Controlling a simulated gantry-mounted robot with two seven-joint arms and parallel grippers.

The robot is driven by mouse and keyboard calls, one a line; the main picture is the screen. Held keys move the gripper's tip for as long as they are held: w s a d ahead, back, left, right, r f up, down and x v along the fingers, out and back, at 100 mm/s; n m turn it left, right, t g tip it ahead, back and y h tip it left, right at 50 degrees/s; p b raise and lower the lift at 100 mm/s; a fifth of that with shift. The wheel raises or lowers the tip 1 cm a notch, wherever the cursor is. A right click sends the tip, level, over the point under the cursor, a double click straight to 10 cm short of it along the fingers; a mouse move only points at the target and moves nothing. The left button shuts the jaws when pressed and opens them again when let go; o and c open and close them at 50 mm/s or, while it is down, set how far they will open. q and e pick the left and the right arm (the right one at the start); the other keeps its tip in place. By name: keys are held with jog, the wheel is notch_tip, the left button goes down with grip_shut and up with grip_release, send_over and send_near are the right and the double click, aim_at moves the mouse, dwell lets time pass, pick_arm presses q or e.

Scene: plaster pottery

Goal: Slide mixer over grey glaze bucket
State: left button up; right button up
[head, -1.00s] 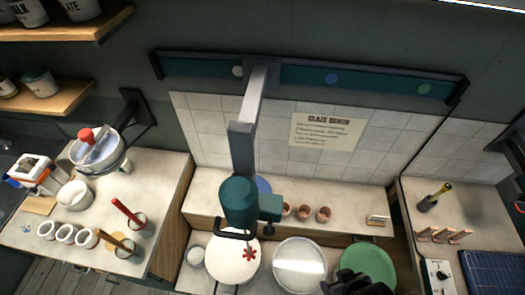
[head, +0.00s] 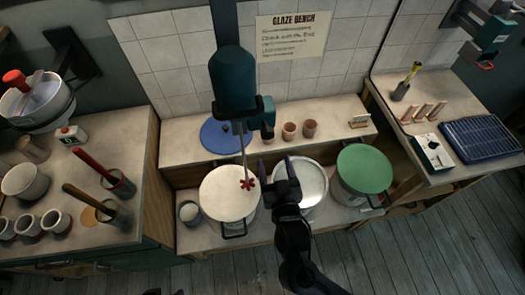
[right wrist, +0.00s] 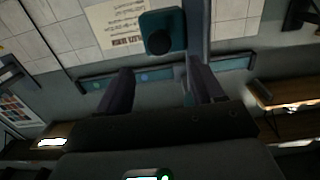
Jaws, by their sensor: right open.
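The teal mixer (head: 233,85) hangs on its arm in the head view. Its shaft ends in a red impeller (head: 248,184) over the right part of a bucket with cream-white contents (head: 222,195). A bucket with light grey contents (head: 312,182) stands right of it, partly hidden by my right arm. My right gripper (head: 279,178) is open and empty, with its fingers pointing up and back, below the mixer's side block (head: 268,117). In the right wrist view a teal block with a dark round knob (right wrist: 162,42) shows beyond the open fingers. My left gripper is out of view.
A green-topped bucket (head: 365,169) stands to the right. A blue disc (head: 222,135) and several clay cups (head: 289,131) sit on the ledge behind. The left bench (head: 82,180) holds pots and tools. A control box (head: 433,152) stands on the right bench.

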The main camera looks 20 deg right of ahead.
aim_at(269, 136)
jog(key=w, duration=0.4)
jog(key=w+d, duration=0.1)
jog(key=w, duration=0.2)
jog(key=w+d, duration=0.1)
jog(key=w, duration=0.3)
jog(key=shift+w+d, duration=0.1)
jog(key=shift+w, duration=0.25)
grip_shut()
